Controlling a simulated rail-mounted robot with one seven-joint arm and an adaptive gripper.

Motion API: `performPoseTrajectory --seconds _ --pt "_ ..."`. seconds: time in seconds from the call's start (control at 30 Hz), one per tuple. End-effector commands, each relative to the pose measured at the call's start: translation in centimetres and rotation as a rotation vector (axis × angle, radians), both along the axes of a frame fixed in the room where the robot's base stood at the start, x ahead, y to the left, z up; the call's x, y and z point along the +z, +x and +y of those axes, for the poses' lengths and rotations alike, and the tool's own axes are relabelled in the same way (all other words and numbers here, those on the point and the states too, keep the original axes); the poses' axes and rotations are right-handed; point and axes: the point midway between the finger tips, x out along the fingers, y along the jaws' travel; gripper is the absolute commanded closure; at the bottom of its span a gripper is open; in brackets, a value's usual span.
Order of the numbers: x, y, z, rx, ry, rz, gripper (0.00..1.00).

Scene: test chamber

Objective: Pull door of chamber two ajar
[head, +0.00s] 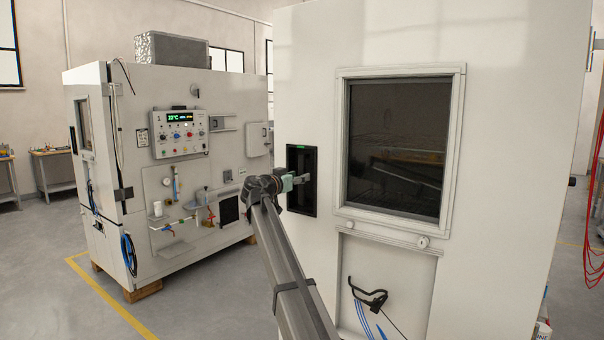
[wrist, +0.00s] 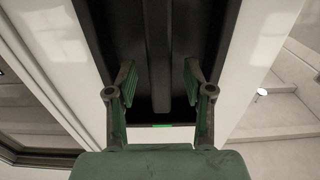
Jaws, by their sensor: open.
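The near white chamber's door (head: 510,150) fills the right of the head view, with a dark window in it. No chamber number is readable. The door looks closed, but its seam is not clear. A black handle recess (head: 301,156) sits left of the window. My gripper (head: 303,179) is at this recess. In the wrist view, my gripper (wrist: 160,82) is open, with one green-padded finger on each side of a dark handle bar (wrist: 157,50) inside the recess. Gaps show between the fingers and the bar. The depth of the fingers around the bar is hard to tell.
A second white chamber (head: 90,150) with a control panel (head: 180,132) stands at the left. A black hook-like fixture (head: 369,298) and blue cables are below the window. Red cables (head: 595,210) hang at the far right. Open floor (head: 45,270) lies at the left.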

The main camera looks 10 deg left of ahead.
Motion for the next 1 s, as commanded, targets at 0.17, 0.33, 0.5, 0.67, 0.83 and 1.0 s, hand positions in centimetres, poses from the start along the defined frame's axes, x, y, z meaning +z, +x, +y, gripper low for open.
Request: performPoseTrajectory --seconds 0.17,0.33,0.5,0.67,0.83,1.0 --pt "0.1 1.8 -0.9 0.000 0.000 0.000 0.48" --pt "0.0 2.4 -1.2 0.000 0.000 0.000 0.48" --pt "0.0 2.4 -1.3 0.000 0.000 0.000 0.48" --pt "0.0 2.4 -1.3 0.000 0.000 0.000 0.73" --pt "0.0 2.4 -1.3 0.000 0.000 0.000 1.00" --pt "-0.1 2.2 -1.2 0.001 0.001 0.000 1.00"
